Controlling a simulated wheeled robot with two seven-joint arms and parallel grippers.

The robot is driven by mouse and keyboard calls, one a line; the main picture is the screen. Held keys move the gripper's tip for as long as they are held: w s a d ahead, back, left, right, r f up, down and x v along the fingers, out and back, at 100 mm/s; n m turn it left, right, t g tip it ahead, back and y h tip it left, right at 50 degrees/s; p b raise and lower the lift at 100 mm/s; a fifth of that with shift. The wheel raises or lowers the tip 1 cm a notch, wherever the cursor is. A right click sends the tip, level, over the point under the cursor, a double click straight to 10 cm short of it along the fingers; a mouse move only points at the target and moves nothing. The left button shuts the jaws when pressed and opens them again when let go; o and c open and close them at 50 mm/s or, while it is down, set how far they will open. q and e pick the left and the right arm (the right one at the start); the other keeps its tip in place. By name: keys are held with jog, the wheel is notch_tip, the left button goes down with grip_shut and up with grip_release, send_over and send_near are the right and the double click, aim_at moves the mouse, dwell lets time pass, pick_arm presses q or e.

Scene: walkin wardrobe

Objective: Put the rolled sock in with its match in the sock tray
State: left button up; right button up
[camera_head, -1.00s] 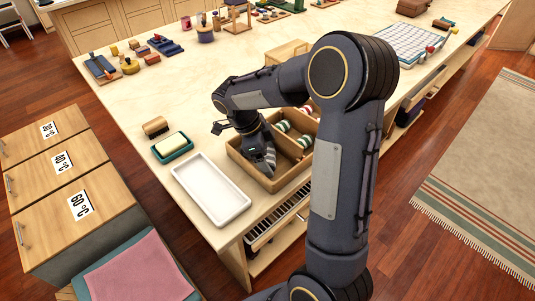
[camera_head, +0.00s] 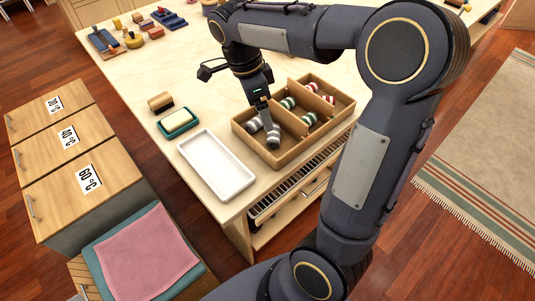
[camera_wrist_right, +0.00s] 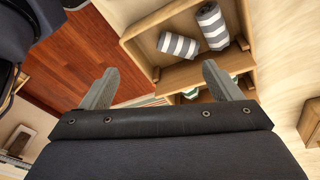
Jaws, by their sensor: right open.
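The wooden sock tray (camera_head: 256,163) has three compartments. Its near-left compartment holds two grey-and-white striped rolled socks, one (camera_head: 253,125) by the left wall and one (camera_head: 274,140) in the near corner. Both also show in the right wrist view, lying apart, one roll (camera_wrist_right: 178,46) beside the other roll (camera_wrist_right: 212,27). My right gripper (camera_head: 266,120) is above that compartment. In the wrist view its fingers (camera_wrist_right: 160,86) are spread wide with nothing between them. My left gripper is out of view.
Green-striped rolls (camera_head: 288,103) lie in the middle compartment and red-striped rolls (camera_head: 311,87) in the far one. An empty white tray (camera_head: 216,165), a soap dish (camera_head: 178,123) and a brush (camera_head: 161,102) are on the table to the left.

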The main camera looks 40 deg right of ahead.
jog(key=s+a+f+n+t+y, duration=0.1)
jog(key=s+a+n+t+y, duration=0.1)
jog(key=s+n, duration=0.6)
jog(key=s+a+f+n+t+y, duration=0.1)
jog(key=s+a+n+t+y, duration=0.2)
jog(key=n, duration=0.9)
jog(key=s+a+t, duration=0.2)
jog(key=s+a, duration=0.2)
jog(key=s, duration=0.1)
jog(key=shift+s+a+f+y, duration=0.2)
jog(key=shift+s+f+y, duration=0.05)
jog(key=shift+s+y, duration=0.05)
notch_tip(320, 180, up, 8)
jog(key=p, duration=0.7)
jog(key=shift+f+p, duration=0.15)
jog(key=shift+p, duration=0.15)
